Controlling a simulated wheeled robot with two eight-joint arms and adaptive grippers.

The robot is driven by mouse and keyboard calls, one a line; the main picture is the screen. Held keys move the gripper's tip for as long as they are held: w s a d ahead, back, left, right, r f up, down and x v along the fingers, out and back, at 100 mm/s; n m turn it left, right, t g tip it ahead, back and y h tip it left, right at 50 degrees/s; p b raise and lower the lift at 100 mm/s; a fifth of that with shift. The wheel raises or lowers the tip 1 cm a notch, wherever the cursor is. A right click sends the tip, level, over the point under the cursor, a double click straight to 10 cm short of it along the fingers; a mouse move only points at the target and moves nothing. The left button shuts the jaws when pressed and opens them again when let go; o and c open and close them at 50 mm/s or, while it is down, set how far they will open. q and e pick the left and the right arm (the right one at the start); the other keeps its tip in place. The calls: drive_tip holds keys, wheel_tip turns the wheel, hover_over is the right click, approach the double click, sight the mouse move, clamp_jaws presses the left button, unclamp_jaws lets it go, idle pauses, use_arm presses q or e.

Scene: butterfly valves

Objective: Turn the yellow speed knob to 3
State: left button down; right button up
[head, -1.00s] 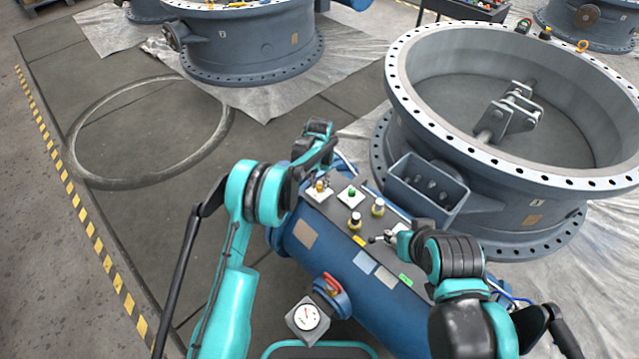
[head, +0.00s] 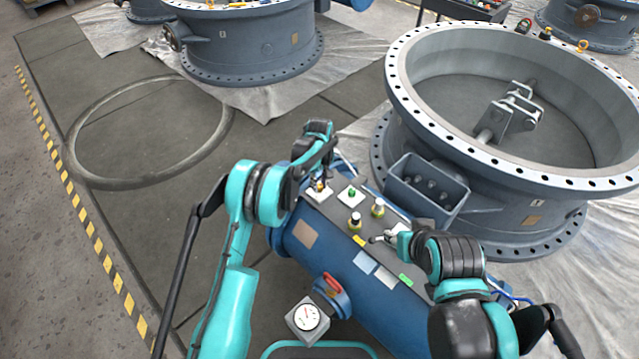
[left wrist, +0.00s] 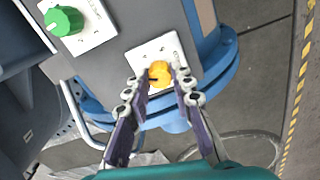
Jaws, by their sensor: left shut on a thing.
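The yellow speed knob (left wrist: 159,73) sits on a white square plate (left wrist: 172,48) near the end of the blue cylinder's grey top panel. In the left wrist view a dark pointer mark shows on the knob; I cannot read the scale. My left gripper (left wrist: 158,82) is shut on the knob, one fingertip on each side. In the head view the left gripper (head: 322,178) reaches down over the knob and partly hides it. My right gripper (head: 384,238) is over the right part of the panel; its fingers are too small to judge.
A green knob (left wrist: 64,21) on its own white plate sits beside the yellow one. A grey open box (head: 428,188) and a large valve ring (head: 395,75) are behind. A gauge (head: 307,317) juts out in front.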

sight(319, 185)
use_arm(q)
drive_tip(key=n, duration=0.4)
drive_tip(key=shift+n, duration=0.4)
idle(0.4)
drive_tip(key=c, duration=1.3)
unclamp_jaws()
wheel_tip(319, 185, up, 12)
